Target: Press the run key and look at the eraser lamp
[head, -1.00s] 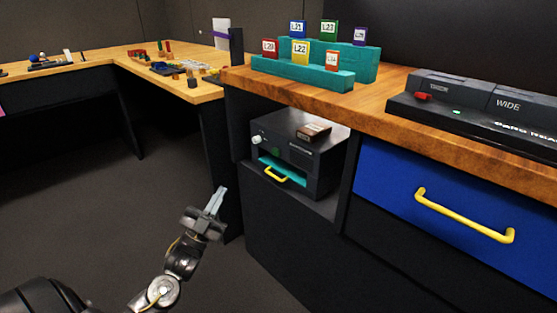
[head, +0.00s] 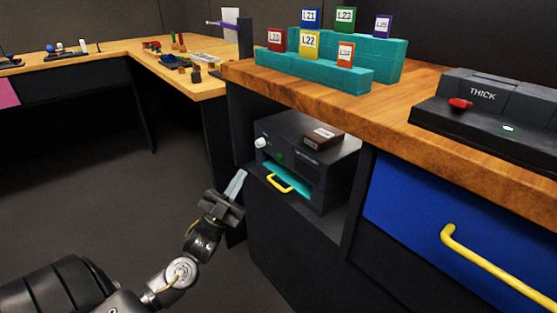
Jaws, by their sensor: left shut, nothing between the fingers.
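A dark box-shaped device (head: 318,167), which may be the eraser, sits in an open cubby under the wooden counter. Its front has a white knob (head: 261,143), a small green spot (head: 280,159) that may be the run key or a lamp, a teal slot and a yellow handle (head: 279,184). The lettering on it is too small to read. My left gripper (head: 237,182) is shut and empty, in front of the cubby, left of and slightly below the knob, apart from the device. My right gripper is not in view.
A brown block (head: 323,138) lies on the device. The counter (head: 390,98) holds a teal stepped rack (head: 375,60) with labelled cartridges and a black unit marked THICK (head: 490,105). Below is a blue drawer (head: 410,205) with a yellow handle. Open floor (head: 80,205) lies left.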

